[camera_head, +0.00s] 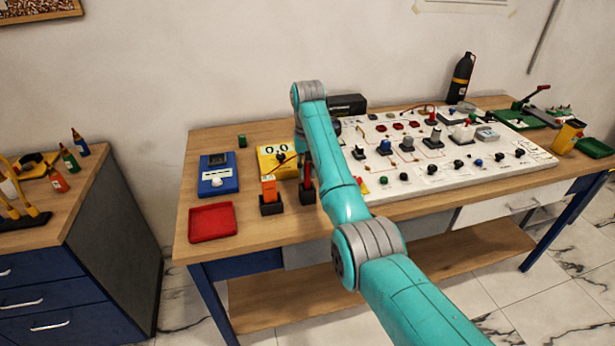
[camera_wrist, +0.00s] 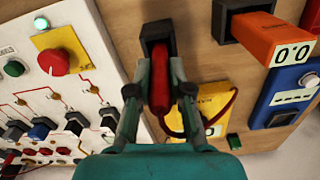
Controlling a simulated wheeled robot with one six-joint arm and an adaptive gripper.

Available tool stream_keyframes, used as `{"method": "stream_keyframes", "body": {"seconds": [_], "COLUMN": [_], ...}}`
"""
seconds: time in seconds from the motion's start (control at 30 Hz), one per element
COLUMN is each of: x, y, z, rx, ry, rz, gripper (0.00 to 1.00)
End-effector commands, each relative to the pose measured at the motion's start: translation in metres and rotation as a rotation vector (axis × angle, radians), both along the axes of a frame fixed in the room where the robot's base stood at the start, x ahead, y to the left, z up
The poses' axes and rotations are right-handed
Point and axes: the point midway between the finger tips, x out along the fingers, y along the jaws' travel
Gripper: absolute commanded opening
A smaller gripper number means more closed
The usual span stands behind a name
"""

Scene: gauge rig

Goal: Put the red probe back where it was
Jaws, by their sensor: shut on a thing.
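The red probe (camera_wrist: 161,92) lies between the two fingers of my gripper (camera_wrist: 158,82), which is shut on it. In the wrist view the probe's far end overlaps a black holder (camera_wrist: 156,32); I cannot tell how deep it sits in it. In the head view the red probe (camera_head: 307,173) stands upright at the black holder (camera_head: 307,196), partly hidden by my arm. A red lead runs from the probe toward the yellow meter (camera_wrist: 214,97). That meter (camera_head: 265,160) reads 0.0 in the head view.
An orange tester (camera_head: 269,189) stands in a second black holder (camera_head: 270,207) just left. A blue meter (camera_head: 217,182) and a red tray (camera_head: 212,222) lie farther left. The white panel (camera_head: 400,187) with knobs fills the right. Bare tabletop shows around the tray.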

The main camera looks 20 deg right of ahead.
Motion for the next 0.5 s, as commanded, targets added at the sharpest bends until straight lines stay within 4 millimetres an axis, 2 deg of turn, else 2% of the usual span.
{"method": "stream_keyframes", "body": {"seconds": [0.03,0.17,0.5], "x": [-0.001,-0.002,-0.002], "y": [0.001,0.001,0.001], "z": [-0.009,-0.024,-0.027], "rx": [-0.001,0.0,0.0], "ry": [0.003,0.001,0.001], "rz": [0.0,0.0,0.0], "gripper": [0.0,0.0,0.0]}}
